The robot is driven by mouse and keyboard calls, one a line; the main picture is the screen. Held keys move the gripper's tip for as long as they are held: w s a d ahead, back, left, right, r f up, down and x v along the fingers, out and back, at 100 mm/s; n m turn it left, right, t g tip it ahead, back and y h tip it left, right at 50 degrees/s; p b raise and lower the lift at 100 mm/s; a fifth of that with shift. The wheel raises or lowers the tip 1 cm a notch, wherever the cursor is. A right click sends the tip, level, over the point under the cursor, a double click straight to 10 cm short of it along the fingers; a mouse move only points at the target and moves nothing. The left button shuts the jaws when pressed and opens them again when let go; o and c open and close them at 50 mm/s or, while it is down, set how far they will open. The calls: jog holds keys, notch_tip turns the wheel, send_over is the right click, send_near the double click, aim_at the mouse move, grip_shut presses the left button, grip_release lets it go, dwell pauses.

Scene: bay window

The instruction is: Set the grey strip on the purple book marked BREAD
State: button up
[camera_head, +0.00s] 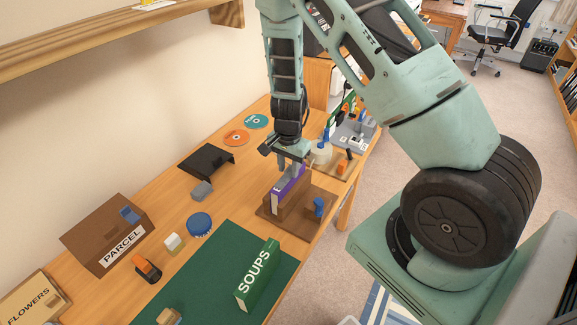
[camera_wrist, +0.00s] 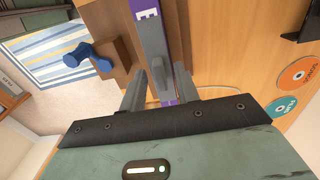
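The purple book (camera_head: 289,188) stands upright in a brown wooden holder (camera_head: 268,210); a white letter shows on its purple face in the wrist view (camera_wrist: 148,14). The grey strip (camera_wrist: 152,42) lies lengthwise along the book's top edge, with a small raised grip (camera_wrist: 160,75) on it. My gripper (camera_head: 291,165) is low over the book. In the wrist view my gripper (camera_wrist: 161,68) has its fingers apart on either side of the strip's grip, with gaps seeming to show. The book's full marking and the strip's underside are hidden.
A brown PARCEL box (camera_head: 107,232), a blue lid (camera_head: 200,224) and a black stand (camera_head: 207,160) are to the left. A shelf (camera_head: 120,35) overhangs the back.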

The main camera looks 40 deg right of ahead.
aim_at(289, 168)
dwell(0.3)
jog(key=shift+r+p, duration=3.05)
jog(key=shift+r, duration=0.5)
jog(key=s+a+r+n+y+b, duration=0.15)
jog(key=s+a+r+n, duration=0.3)
jog(key=a, duration=0.55)
jog(key=s+a+r+n+y+b, duration=0.1)
jog(key=s+a+r+n+b, duration=0.2)
jog(key=a+r+n, duration=0.5)
jog(key=s+a+r+n+h+b, duration=0.1)
jog(key=s+a+r+n, duration=0.1)
jog(key=s, duration=0.6)
jog(key=s+a+r+n+h+b, duration=0.1)
jog(key=s+a+r+n+b, duration=0.1)
jog(key=s+a+n, duration=0.2)
jog(key=s+n, duration=0.3)
jog(key=s, duration=0.1)
jog(key=shift+s+a, duration=0.25)
jog(key=shift+s, duration=0.15)
